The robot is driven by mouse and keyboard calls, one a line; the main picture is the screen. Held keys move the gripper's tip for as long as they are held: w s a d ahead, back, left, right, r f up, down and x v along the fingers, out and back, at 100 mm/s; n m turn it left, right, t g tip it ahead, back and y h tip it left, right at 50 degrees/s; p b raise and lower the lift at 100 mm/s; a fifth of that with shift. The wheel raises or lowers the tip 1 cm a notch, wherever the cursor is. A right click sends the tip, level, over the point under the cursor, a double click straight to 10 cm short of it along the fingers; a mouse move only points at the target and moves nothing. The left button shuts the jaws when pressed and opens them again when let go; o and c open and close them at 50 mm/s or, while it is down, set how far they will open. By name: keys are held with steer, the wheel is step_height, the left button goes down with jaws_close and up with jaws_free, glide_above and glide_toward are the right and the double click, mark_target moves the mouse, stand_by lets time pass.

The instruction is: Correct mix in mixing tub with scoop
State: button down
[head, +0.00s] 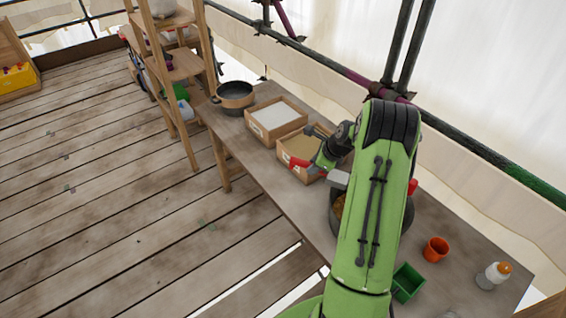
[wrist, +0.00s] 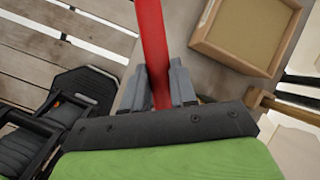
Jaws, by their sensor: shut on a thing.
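My gripper (wrist: 160,86) is shut on a red handle (wrist: 153,40), which looks like the scoop's; its far end runs out of the wrist view. In the head view, a red part (head: 300,162) of it shows at the front edge of the box of tan powder. The scoop's bowl and any load in it cannot be made out. The mixing tub (head: 408,215) appears as a dark round vessel on the bench, mostly hidden behind my green arm. A little brownish mix (head: 339,207) shows at its left side.
A box of tan powder (head: 283,158), a box of white powder (head: 250,123) and a dark pan (head: 234,101) line the bench's far part. An orange cup (head: 436,250), a green box (head: 407,284) and a bottle (head: 493,276) stand at the near end. A wooden shelf (head: 187,66) stands beyond.

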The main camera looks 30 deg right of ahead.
mark_target(345, 183)
steer(key=shift+n+t+h, duration=0.6)
steer(key=shift+t+h, duration=0.1)
steer(key=s+d, duration=0.2)
steer(key=s+d+f+b, duration=0.1)
steer(key=s+d, duration=0.1)
steer(key=d, duration=0.1)
steer(key=s+d+f+b, duration=0.1)
steer(key=s+d, duration=0.1)
steer(key=d, duration=0.1)
steer(key=shift+s+d+f, duration=0.15)
steer(key=shift+d+f, duration=0.1)
steer(key=t+h+b, duration=0.1)
steer(key=t+b, duration=0.1)
steer(key=b, duration=0.5)
steer(key=s+a+t+h+b, duration=0.1)
steer(key=h+b, duration=0.1)
steer(key=b, duration=0.6)
steer(key=shift+s+a+f+n+t, duration=0.15)
steer(key=shift+a+f+n+t, duration=0.05)
steer(key=shift+n+t, duration=0.2)
steer(key=t+h+b, duration=0.1)
steer(key=b, duration=0.4)
steer(key=t+h+b, duration=0.1)
steer(key=b, duration=0.4)
steer(key=f+t+h+b, duration=0.1)
steer(key=b, duration=0.4)
steer(key=shift+s+a+t, duration=0.25)
steer(key=shift+a+t, duration=0.05)
